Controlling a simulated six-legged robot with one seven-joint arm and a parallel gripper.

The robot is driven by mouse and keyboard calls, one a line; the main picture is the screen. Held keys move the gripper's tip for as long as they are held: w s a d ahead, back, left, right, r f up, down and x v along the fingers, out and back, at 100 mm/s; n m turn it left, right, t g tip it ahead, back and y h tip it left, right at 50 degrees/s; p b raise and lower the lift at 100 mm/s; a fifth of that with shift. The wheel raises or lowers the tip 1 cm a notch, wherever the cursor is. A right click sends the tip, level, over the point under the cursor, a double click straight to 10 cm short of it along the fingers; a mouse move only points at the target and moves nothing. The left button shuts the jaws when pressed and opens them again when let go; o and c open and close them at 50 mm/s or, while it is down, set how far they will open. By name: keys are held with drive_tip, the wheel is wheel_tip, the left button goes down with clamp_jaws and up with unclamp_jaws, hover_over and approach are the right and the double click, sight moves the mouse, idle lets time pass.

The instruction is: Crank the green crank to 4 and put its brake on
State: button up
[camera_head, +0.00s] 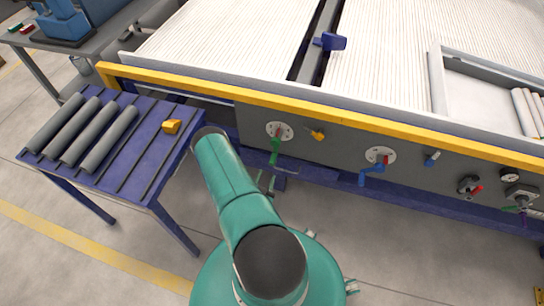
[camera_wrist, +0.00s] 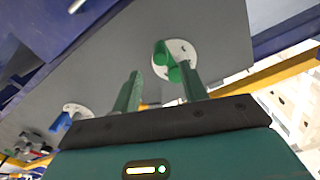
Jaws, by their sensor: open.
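The green crank (camera_head: 275,152) hangs down from a round white dial (camera_head: 279,131) on the grey front panel of the machine. In the wrist view, the crank (camera_wrist: 163,55) stands before its white dial (camera_wrist: 184,48); the numbers are too small to read. My gripper (camera_wrist: 161,68) is open, its two green fingers pointing at the panel. The crank's rounded end shows between the fingertips, nearer the right finger; I cannot tell whether they touch. A yellow-handled lever (camera_head: 316,134) is right of the dial; whether it is this crank's brake is unclear.
A blue crank (camera_head: 372,171) on a second dial and a blue-handled lever (camera_head: 432,158) are farther right on the panel. A yellow rail (camera_head: 200,83) runs above. A blue table (camera_head: 150,165) with grey pipes (camera_head: 108,140) and a yellow block (camera_head: 171,126) stands left.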

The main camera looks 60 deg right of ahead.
sight(274, 156)
drive_tip(key=d, duration=0.3)
drive_tip(key=w+d, duration=0.1)
drive_tip(key=d, duration=0.7)
drive_tip(key=shift+w+d, duration=0.2)
drive_tip(key=shift+w, duration=0.15)
clamp_jaws()
